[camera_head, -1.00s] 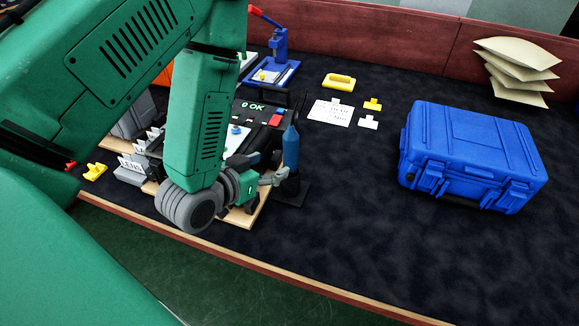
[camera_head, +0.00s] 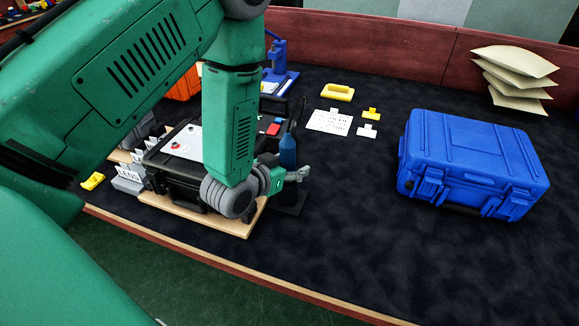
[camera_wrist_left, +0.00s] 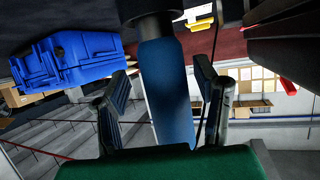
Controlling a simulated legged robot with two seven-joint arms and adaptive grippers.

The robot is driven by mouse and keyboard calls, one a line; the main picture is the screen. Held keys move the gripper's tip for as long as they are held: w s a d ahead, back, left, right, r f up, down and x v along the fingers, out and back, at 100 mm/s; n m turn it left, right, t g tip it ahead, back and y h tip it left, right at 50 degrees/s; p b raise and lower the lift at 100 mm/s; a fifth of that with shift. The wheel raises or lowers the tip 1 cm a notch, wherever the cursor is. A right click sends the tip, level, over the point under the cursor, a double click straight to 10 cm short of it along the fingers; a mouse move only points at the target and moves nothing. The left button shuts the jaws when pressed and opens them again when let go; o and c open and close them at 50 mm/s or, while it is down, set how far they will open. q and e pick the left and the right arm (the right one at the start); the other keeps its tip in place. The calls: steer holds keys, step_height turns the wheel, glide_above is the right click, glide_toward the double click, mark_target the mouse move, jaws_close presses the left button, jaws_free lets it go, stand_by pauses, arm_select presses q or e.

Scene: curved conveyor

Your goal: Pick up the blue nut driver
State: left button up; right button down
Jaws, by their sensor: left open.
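The blue nut driver (camera_head: 288,150) stands upright in a dark holder (camera_head: 290,199) on the dark work surface in the head view. My left gripper (camera_head: 303,174) is beside it, with its fingers in front of its lower part. In the left wrist view the driver's blue handle (camera_wrist_left: 166,90) fills the middle of the picture, between the two fingers of my left gripper (camera_wrist_left: 163,95). The fingers are spread, with visible gaps to the handle. Part of the driver is hidden behind the gripper in the head view. My right gripper is not in view.
A black device on a wooden board (camera_head: 235,222) sits directly left of the holder, under my arm. A blue case (camera_head: 470,160) stands at the right. White and yellow cards (camera_head: 330,122) lie behind. The surface between holder and case is clear.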

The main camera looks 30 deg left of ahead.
mark_target(288, 140)
arm_select(q)
steer(key=shift+c, duration=0.5)
steer(key=c, duration=0.6)
steer(key=shift+a, duration=0.1)
jaws_close()
steer(key=shift+s+a+f, duration=0.1)
steer(key=shift+a, duration=0.25)
step_height(288, 140, up, 10)
steer(key=shift+d+f+p, duration=0.1)
steer(key=shift+d+p, duration=0.05)
steer(key=shift+p, duration=0.55)
step_height(288, 140, up, 9)
steer(key=p, duration=0.7)
steer(key=shift+r+p, duration=0.2)
steer(key=shift+p, duration=0.1)
